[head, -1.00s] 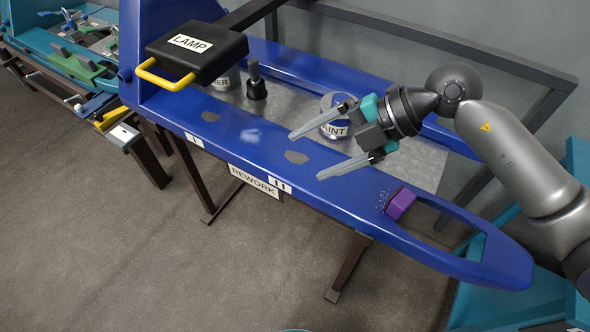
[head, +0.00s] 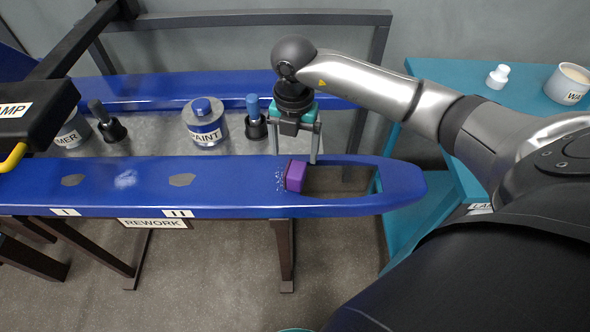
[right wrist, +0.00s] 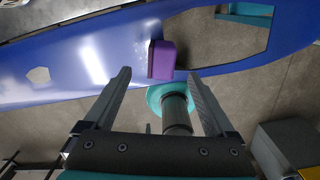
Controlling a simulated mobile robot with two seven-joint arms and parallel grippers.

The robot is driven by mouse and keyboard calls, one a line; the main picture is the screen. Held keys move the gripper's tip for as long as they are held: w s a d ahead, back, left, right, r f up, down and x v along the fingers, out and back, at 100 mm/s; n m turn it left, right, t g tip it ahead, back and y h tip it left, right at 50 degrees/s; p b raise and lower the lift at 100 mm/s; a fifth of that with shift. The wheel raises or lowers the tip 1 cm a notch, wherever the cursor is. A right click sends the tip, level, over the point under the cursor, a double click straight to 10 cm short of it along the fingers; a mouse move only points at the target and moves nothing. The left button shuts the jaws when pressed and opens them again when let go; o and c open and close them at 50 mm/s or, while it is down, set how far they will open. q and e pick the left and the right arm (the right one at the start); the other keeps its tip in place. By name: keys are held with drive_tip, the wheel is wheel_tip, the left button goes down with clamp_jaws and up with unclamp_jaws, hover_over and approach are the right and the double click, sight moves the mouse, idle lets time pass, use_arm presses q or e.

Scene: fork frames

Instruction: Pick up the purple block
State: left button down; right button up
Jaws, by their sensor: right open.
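The purple block (head: 296,176) sits on the blue fork frame (head: 230,195), at the left end of an oblong cut-out. It also shows in the right wrist view (right wrist: 162,60), ahead of the fingertips and between their lines. My right gripper (head: 295,157) is open and empty, its fingers pointing down just behind the block in the head view. The right wrist view shows the fingers (right wrist: 160,74) spread apart, with a gap to the block. I cannot tell the exact height between them. My left gripper is in neither view.
The cut-out (head: 340,181) lies right of the block. A paint tin (head: 205,128) and a blue-topped dark object (head: 255,122) stand behind on the metal sheet. A lamp box (head: 30,112) is at left. A teal table (head: 510,115) is at right.

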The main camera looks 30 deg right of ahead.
sight(295, 169)
drive_tip(key=shift+s+f+b, duration=0.2)
drive_tip(key=shift+f+b, duration=0.3)
drive_tip(key=shift+f, duration=2.95)
drive_tip(key=shift+c, duration=0.3)
clamp_jaws()
